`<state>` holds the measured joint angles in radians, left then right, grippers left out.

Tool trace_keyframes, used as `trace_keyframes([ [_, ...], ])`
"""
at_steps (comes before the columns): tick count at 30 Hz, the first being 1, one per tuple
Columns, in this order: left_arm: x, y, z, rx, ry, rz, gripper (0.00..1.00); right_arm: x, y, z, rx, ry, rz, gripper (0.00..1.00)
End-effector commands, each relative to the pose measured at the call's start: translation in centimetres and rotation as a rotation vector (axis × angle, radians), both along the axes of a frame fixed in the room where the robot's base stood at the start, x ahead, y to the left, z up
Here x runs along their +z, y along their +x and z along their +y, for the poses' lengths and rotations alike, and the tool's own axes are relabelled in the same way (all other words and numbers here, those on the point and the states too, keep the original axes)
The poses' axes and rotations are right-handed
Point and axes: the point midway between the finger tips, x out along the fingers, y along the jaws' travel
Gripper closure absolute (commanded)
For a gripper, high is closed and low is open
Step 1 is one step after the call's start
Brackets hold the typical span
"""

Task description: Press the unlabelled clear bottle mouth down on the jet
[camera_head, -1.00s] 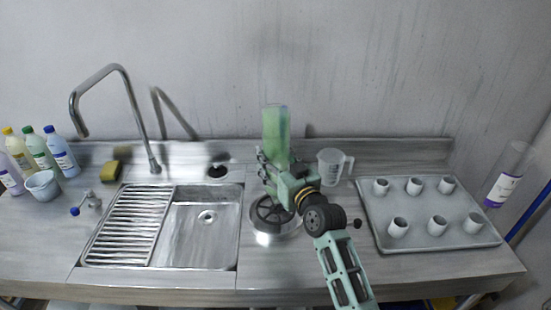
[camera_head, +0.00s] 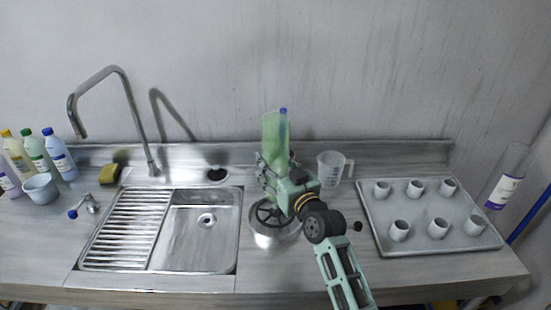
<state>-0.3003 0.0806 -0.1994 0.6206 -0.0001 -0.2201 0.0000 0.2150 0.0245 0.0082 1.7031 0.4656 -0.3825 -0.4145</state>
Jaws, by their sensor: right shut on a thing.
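My right gripper (camera_head: 270,178) is shut on a see-through green-tinted bottle (camera_head: 273,140) with no label that I can see. The bottle is nearly upright, and the fingers hide its lower end, so I cannot tell where its mouth is. A small blue spot shows at its upper right edge; I cannot tell whether it belongs to the bottle. Below the gripper is the round rinser (camera_head: 276,238) with dark spokes, partly covered by my right arm. The jet itself cannot be made out. I cannot tell whether bottle and rinser touch. My left gripper is not in view.
A sink (camera_head: 205,240) with a tall tap lies left of the rinser. A clear jug (camera_head: 329,170) stands close behind my right arm. A grey tray (camera_head: 375,238) with several white cups is at the right. Coloured bottles and a small bucket (camera_head: 40,188) stand far left.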

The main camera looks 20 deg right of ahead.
Motion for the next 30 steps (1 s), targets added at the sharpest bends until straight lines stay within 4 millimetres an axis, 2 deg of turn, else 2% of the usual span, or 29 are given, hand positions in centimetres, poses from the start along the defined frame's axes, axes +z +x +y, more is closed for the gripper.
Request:
trace_keyframes([
  [30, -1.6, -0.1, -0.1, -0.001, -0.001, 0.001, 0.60, -2.1, 0.0, 0.0, 0.000, 0.000, 0.000, 0.70],
])
